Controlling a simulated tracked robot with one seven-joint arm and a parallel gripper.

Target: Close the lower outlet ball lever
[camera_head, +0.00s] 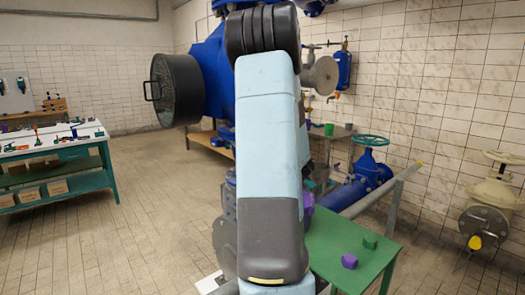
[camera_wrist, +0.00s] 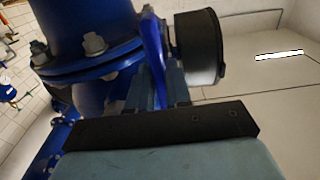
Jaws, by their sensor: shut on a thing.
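In the wrist view, my gripper (camera_wrist: 158,86) is shut on a blue upright bar (camera_wrist: 153,42), which looks like a valve lever. The bar rises between the two grey-blue fingers, and its lower end is hidden by them and by the dark palm. It stands close beside a blue bolted flange (camera_wrist: 85,66). I cannot tell from these views how far the lever is turned. In the head view, my own arm covers the gripper and the lever.
A black round cylinder (camera_wrist: 201,48) is just right of the fingers. In the head view, a green table (camera_head: 340,255) with small blocks and a blue pipe (camera_head: 345,196) stand right of my arm. A workbench (camera_head: 55,150) is at left. The floor between is clear.

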